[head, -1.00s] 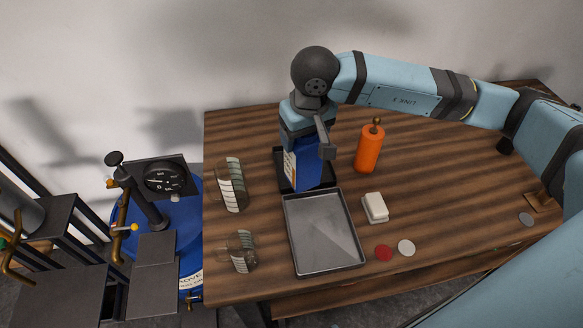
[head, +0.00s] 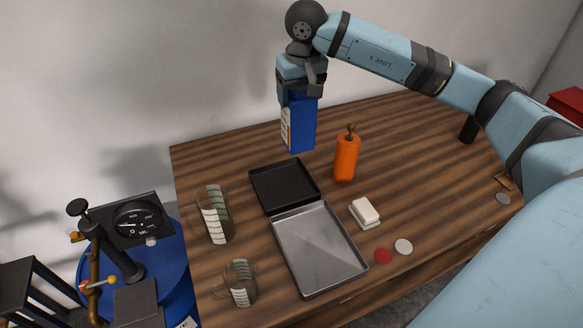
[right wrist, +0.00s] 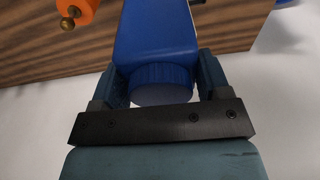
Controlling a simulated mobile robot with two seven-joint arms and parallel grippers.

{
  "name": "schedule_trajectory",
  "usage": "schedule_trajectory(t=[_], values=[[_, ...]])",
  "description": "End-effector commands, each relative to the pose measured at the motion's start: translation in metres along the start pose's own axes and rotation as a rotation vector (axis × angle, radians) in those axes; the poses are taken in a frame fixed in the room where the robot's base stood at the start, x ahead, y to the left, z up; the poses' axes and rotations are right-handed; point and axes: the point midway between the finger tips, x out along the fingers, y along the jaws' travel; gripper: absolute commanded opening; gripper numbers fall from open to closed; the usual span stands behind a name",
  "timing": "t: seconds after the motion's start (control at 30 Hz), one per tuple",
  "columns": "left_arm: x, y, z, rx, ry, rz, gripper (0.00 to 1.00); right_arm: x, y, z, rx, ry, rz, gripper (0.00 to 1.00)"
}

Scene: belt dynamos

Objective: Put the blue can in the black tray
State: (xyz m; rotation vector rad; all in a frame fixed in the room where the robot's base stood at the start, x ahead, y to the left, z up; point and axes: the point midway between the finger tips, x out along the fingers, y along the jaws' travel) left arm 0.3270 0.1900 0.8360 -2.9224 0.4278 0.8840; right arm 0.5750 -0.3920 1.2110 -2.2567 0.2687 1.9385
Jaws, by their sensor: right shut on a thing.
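The blue can (head: 302,126), a boxy container with a pale label on its left side, hangs upright from my right gripper (head: 300,92). The gripper is shut on its top end. The can's bottom shows just above the far edge of the black tray (head: 270,203) in the head view, and the can looks clear of it. The black tray is empty. In the right wrist view, the fingers (right wrist: 160,85) stand on both sides of the blue can's round cap (right wrist: 162,80). My left gripper is not in view.
A grey metal tray (head: 318,250) adjoins the black tray's near side. An orange bottle (head: 346,160) stands to the right, with a white soap-like block (head: 364,210) nearer. Two glass jars (head: 214,215) (head: 241,284) stand left. Red (head: 383,256) and white (head: 404,246) discs lie near the front.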

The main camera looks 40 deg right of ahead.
Motion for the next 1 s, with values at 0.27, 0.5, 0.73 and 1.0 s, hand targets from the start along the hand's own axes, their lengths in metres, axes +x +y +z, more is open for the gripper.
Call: schedule_trajectory(t=[0.27, 0.5, 0.73, 1.0], values=[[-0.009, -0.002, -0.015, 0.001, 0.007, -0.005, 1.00, 0.071, -0.001, 0.012, -0.002, -0.005, 0.000, 0.09], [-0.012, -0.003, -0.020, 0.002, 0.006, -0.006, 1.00, 0.117, -0.001, 0.019, -0.001, -0.001, 0.000, 0.09], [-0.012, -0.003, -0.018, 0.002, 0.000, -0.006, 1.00, 0.133, -0.001, 0.021, -0.002, 0.000, -0.001, 0.09], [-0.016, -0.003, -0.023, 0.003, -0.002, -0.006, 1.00, 0.167, -0.001, 0.026, -0.002, -0.001, 0.000, 0.09]])
